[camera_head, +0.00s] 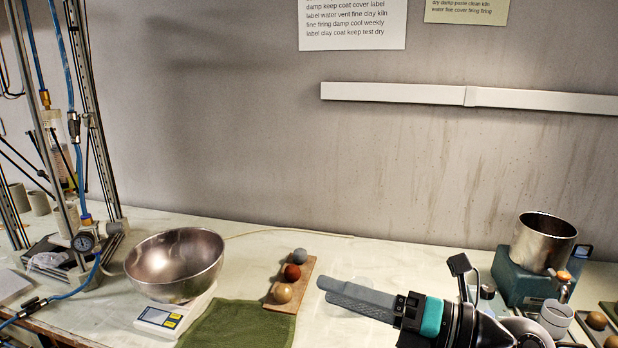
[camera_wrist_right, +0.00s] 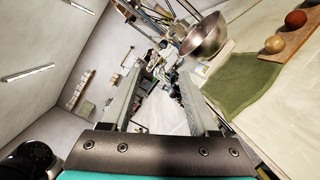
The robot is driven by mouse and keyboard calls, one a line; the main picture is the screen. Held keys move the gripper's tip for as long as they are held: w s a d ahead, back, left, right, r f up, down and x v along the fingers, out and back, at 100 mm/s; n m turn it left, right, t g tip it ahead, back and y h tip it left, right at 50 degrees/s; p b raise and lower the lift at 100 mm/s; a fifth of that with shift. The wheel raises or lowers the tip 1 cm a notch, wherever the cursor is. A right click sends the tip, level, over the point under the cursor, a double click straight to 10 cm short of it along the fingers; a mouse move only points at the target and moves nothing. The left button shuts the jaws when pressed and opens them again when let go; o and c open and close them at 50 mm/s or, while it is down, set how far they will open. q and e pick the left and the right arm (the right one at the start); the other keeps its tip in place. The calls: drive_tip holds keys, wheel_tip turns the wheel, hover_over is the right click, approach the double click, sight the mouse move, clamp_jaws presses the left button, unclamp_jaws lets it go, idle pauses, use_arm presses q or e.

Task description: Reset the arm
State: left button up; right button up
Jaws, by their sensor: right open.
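My right gripper (camera_head: 322,290) reaches in from the lower right in the head view, its grey fingers pointing left above the table. In the right wrist view its two fingers (camera_wrist_right: 160,95) stand apart with nothing between them, so it is open and empty. It is to the right of a wooden board (camera_head: 292,296) that carries a grey ball (camera_head: 300,255), a red-brown ball (camera_head: 292,272) and a tan ball (camera_head: 283,293). No contact with the board shows. My left gripper is not in view.
A metal bowl (camera_head: 176,265) sits on a scale (camera_head: 163,318) at left, beside a green cloth (camera_head: 238,326). A metal frame with blue hoses (camera_head: 78,190) stands far left. A metal pot (camera_head: 543,243) stands on a teal device (camera_head: 520,282) at right. The back wall bounds the table.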

drive_tip(key=w+d+r+m+t+h, duration=0.15)
drive_tip(key=d+m+t+h, duration=0.35)
drive_tip(key=m, duration=0.5)
drive_tip(key=w+d+r+m+t+h, duration=0.15)
drive_tip(key=d+m+t+h, duration=0.25)
drive_tip(key=m+t, duration=0.45)
drive_tip(key=s+d+f+m+g+h, duration=0.1)
drive_tip(key=d+f+m+g+h, duration=0.2)
drive_tip(key=d+f+m+h, duration=0.25)
drive_tip(key=s+d+f+m+g+h, duration=0.2)
drive_tip(key=f+m+g+h, duration=0.15)
drive_tip(key=f+m, duration=0.4)
drive_tip(key=s+a+f+m+g+y, duration=0.1)
drive_tip(key=s+a+f+m+g, duration=0.15)
drive_tip(key=s+f+g, duration=0.55)
drive_tip(key=s+a+f+m+g+y, duration=0.1)
drive_tip(key=s+a+f+g, duration=0.25)
drive_tip(key=s+f, duration=0.7)
drive_tip(key=s+d+f+g+b, duration=0.1)
drive_tip(key=s+f, duration=0.2)
drive_tip(key=f, duration=1.9)
drive_tip(key=s+d+f+g+b, duration=0.1)
drive_tip(key=s+d+f, duration=0.2)
drive_tip(key=s+f, duration=1.1)
drive_tip(key=shift+s+f, duration=0.35)
drive_tip(key=shift+s, duration=0.4)
